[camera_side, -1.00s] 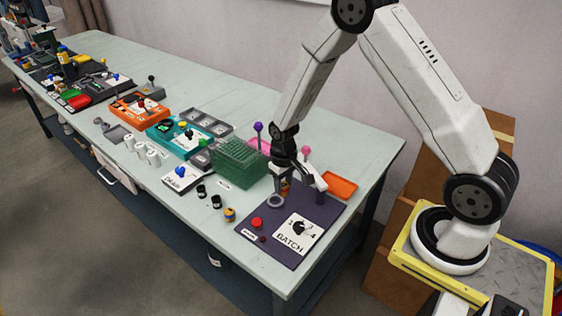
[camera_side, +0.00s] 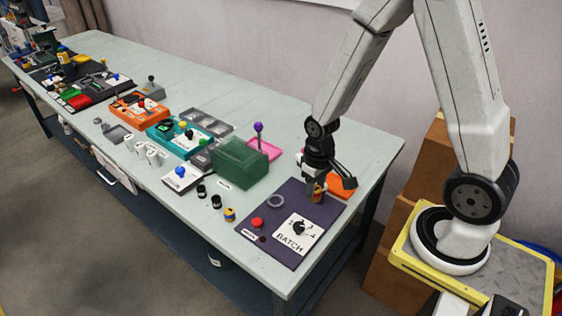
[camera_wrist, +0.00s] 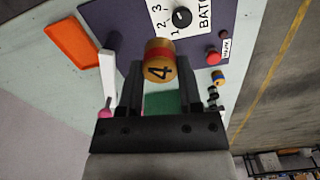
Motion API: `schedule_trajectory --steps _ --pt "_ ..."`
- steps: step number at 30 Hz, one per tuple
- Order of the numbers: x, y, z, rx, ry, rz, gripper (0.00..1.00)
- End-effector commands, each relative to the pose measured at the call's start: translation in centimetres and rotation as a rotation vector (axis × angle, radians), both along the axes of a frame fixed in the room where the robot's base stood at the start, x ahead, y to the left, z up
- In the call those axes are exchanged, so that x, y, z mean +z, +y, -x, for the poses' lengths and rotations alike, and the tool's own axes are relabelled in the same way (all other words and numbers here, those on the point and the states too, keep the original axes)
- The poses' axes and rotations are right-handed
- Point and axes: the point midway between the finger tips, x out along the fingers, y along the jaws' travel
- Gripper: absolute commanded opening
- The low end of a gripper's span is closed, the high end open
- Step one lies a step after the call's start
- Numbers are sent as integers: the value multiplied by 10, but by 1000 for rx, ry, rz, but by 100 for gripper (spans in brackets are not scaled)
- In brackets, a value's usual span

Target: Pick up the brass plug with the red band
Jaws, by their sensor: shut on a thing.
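The brass plug with a reddish band (camera_wrist: 159,58) is between the fingers of my gripper (camera_wrist: 160,80) in the wrist view. Its end facing the camera carries a black 4. In the side view the plug (camera_side: 319,190) shows as a small brass-orange piece at the tip of my gripper (camera_side: 317,184), over the back right of the dark purple mat (camera_side: 262,222). My gripper is shut on it. The fingers hide part of the plug, and I cannot tell how far it is above the mat.
A grey ring (camera_side: 275,201), a red button (camera_side: 257,224) and a BATCH dial (camera_side: 299,228) are on the mat. A blue-banded plug (camera_side: 229,214) stands left of it. The far back strip of the table is bare.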

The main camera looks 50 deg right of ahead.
Motion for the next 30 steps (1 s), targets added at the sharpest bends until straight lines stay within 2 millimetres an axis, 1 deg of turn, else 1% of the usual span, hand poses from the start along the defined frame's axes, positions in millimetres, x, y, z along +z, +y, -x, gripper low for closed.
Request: schedule_trajectory --steps 20,26,30 --pt "1 -1 1 -9 -1 0 0" --pt "0 -13 5 -92 -1 0 0" --pt "0 -30 12 -219 -1 0 0"
